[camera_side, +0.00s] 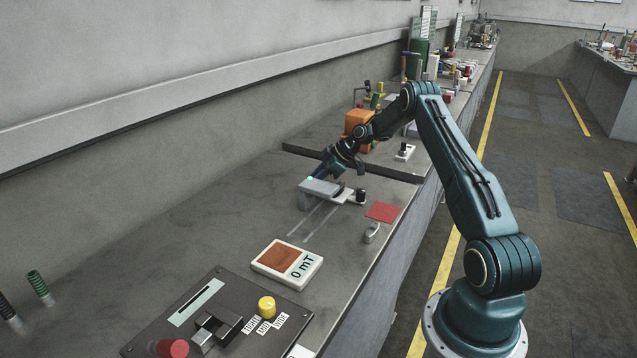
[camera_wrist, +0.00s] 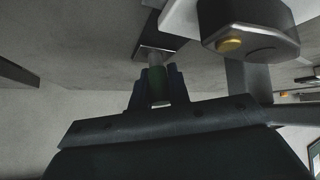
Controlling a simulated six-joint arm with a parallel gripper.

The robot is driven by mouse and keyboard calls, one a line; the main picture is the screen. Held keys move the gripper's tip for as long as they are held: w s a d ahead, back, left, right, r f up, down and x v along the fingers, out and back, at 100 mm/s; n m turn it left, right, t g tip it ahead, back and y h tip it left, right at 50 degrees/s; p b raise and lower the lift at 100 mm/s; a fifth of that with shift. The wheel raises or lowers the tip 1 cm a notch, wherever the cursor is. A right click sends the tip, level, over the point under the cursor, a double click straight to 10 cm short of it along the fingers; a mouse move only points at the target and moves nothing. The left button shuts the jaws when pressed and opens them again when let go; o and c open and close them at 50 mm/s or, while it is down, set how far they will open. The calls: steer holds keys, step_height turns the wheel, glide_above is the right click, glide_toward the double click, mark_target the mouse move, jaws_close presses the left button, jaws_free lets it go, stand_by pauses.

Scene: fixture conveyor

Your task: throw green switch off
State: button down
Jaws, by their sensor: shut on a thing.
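The green switch lever (camera_wrist: 157,88) shows in the wrist view as a small upright green piece with a pale end, in front of a dark plate (camera_wrist: 158,46). My gripper (camera_wrist: 156,76) has its two dark blue fingers on either side of the lever, shut on it. In the side view my gripper (camera_side: 322,173) reaches down behind the grey box (camera_side: 322,188), which has a small glowing green spot on it. The lever is hidden there, so its tilt cannot be told from that side.
In the side view, a meter reading 0 mT (camera_side: 287,263), a red pad (camera_side: 384,212) and a control panel (camera_side: 215,325) lie nearer the front. An orange block (camera_side: 357,122) stands behind.

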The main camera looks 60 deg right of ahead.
steer(key=shift+w+f+g, duration=0.1)
steer(key=shift+w+g, duration=0.15)
steer(key=shift+g, duration=0.75)
steer(key=c, duration=1.3)
jaws_free()
steer(key=v, duration=1.4)
steer(key=shift+w+a, duration=0.1)
steer(key=shift+w, duration=0.05)
